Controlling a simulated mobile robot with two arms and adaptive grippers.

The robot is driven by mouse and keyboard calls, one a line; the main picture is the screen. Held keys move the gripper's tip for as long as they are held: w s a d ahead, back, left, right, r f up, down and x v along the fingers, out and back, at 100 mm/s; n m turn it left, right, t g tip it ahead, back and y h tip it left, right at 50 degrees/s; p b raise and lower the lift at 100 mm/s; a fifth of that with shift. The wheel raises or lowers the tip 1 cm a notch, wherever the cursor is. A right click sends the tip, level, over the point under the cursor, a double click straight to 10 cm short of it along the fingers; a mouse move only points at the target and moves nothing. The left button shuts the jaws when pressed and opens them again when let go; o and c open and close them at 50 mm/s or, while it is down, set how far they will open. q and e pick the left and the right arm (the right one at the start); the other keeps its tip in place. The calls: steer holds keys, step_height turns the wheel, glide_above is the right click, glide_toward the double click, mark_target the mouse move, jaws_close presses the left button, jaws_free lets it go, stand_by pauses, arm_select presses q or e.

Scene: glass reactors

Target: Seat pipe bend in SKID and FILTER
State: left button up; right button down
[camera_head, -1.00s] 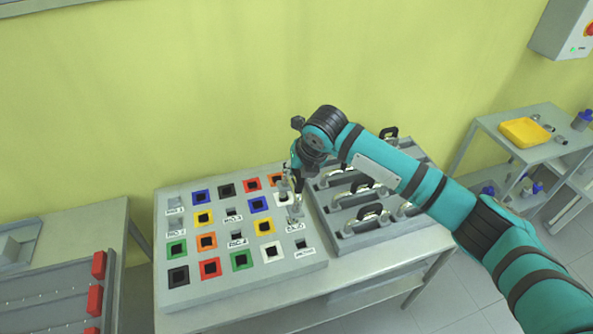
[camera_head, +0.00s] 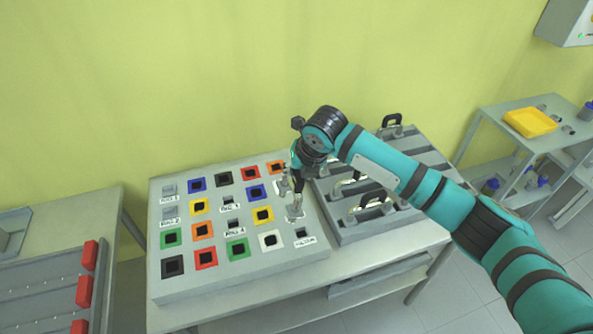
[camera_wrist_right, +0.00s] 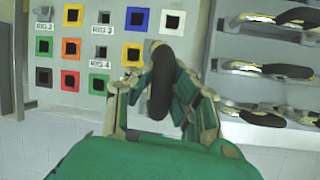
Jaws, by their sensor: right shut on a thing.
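The right gripper (camera_head: 296,188) is shut on the dark grip of the pipe bend; it also shows in the right wrist view (camera_wrist_right: 160,92). That view shows the black curved grip (camera_wrist_right: 162,72) between its two fingers. In the head view a pale end of the bend (camera_head: 295,212) shows below the gripper, at the right part of the socket board (camera_head: 222,279). I cannot tell whether the ends are inside sockets. The gripper hides nearby sockets and labels, and I cannot read SKID or FILTER clearly. The left gripper is out of view.
Right of the board, a grey rack (camera_head: 352,237) holds several bends with black handles, under my right arm. A side shelf with a yellow tray (camera_head: 530,122) stands at the right. A bench with red blocks (camera_head: 84,290) stands at the left. The wall is close behind.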

steer(key=shift+f+b, duration=2.8)
steer(key=shift+f, duration=0.35)
step_height(320, 180, down, 4)
steer(key=shift+a+f+b, duration=0.1)
steer(key=shift+b, duration=0.5)
steer(key=shift+r, duration=0.25)
steer(key=shift+f, duration=0.3)
